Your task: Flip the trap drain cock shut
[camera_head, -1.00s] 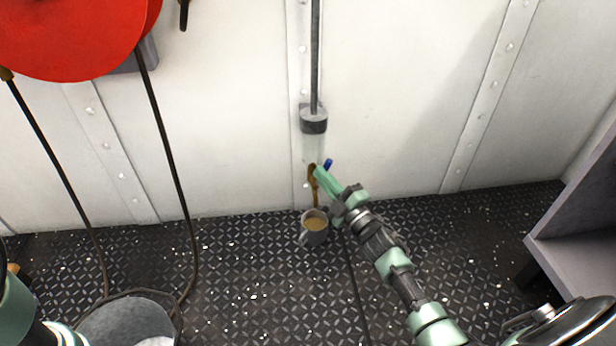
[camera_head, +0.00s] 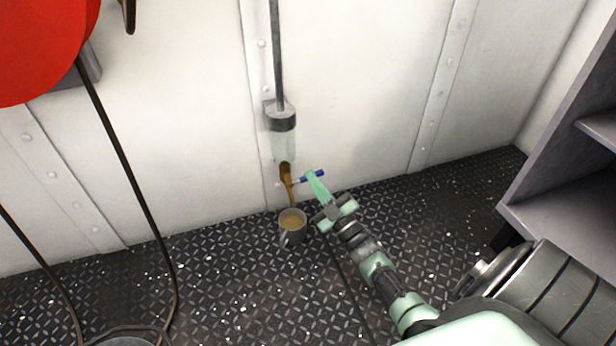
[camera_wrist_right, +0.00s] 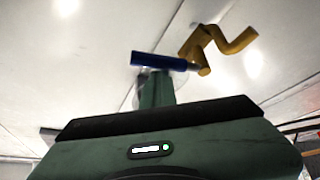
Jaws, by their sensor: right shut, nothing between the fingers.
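The trap drain cock has a brass-brown body (camera_head: 286,172) below a clear bowl (camera_head: 283,147) on the wall pipe. Its blue lever (camera_head: 318,174) sticks out sideways to the right. A brown stream runs from the cock down into a grey mug (camera_head: 292,227) on the deck, which holds tan liquid. My right gripper (camera_head: 313,178) is shut and empty, its tips at the lever. In the right wrist view the fingers (camera_wrist_right: 157,90) stand at the blue lever (camera_wrist_right: 158,61), with the brass spout (camera_wrist_right: 215,46) beyond it; whether they touch, I cannot tell. My left gripper is out of view.
A red reel (camera_head: 40,45) hangs at the upper left with dark hoses (camera_head: 130,165) running down. A grey shelf unit (camera_head: 560,200) stands at the right. The riveted white wall (camera_head: 360,90) is close behind the cock. The patterned deck (camera_head: 230,280) is mostly clear.

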